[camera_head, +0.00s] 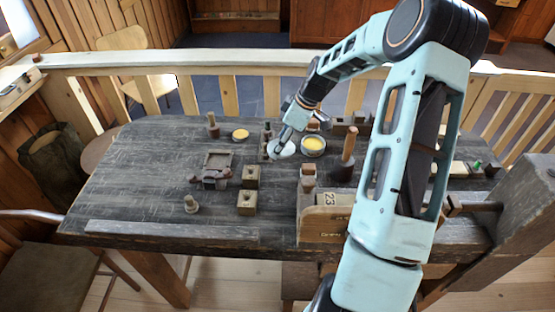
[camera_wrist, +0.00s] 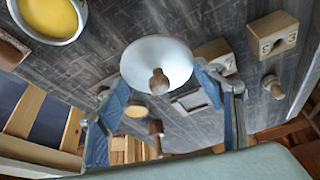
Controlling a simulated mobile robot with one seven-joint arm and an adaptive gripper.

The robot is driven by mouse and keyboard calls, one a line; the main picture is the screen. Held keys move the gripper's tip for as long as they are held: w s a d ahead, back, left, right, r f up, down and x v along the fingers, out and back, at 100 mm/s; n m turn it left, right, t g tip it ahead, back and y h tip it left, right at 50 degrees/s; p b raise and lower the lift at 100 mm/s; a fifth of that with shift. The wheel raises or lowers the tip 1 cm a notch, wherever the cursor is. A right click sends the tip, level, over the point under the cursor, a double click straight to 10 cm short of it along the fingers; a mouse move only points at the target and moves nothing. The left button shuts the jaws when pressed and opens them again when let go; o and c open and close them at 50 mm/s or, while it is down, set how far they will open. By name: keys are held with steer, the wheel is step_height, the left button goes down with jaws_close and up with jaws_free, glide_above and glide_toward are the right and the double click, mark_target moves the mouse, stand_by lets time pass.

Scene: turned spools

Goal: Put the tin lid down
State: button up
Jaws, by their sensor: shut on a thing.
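The tin lid is a pale white disc with a wooden knob; in the wrist view the lid (camera_wrist: 150,58) shows between my fingers, and in the head view it (camera_head: 287,150) is left of the open tin. My gripper (camera_wrist: 160,80) is shut on the lid, around its knob. In the head view my gripper (camera_head: 281,139) is over the far middle of the table. I cannot tell how high the lid is above the tabletop. The round tin (camera_head: 313,153) stands uncovered with yellow contents; it also shows at the wrist view's upper left (camera_wrist: 78,30).
A dark wooden table (camera_head: 130,180) bears the things. Wooden blocks with holes (camera_head: 246,203) and a small vise-like piece (camera_head: 216,172) are left of my gripper. A shallow yellow dish (camera_head: 240,135) is beyond. A dark spool with a handle (camera_head: 345,168) stands right. The table's left part is clear.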

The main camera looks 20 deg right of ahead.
mark_target(276, 165)
step_height(276, 165, down, 6)
steer(key=shift+f+p, duration=0.15)
steer(key=shift+p, duration=0.15)
steer(key=shift+f+b, duration=0.6)
steer(key=shift+b, duration=0.1)
steer(key=o, duration=0.9)
steer(key=shift+r, duration=0.1)
steer(key=shift+o, duration=0.2)
steer(key=shift+r, duration=0.1)
steer(key=shift+r+p, duration=0.3)
steer(key=shift+p, duration=0.25)
steer(key=v, duration=1.2)
steer(key=shift+r+b, duration=0.2)
steer(key=shift+b, duration=0.1)
steer(key=shift+w, duration=0.1)
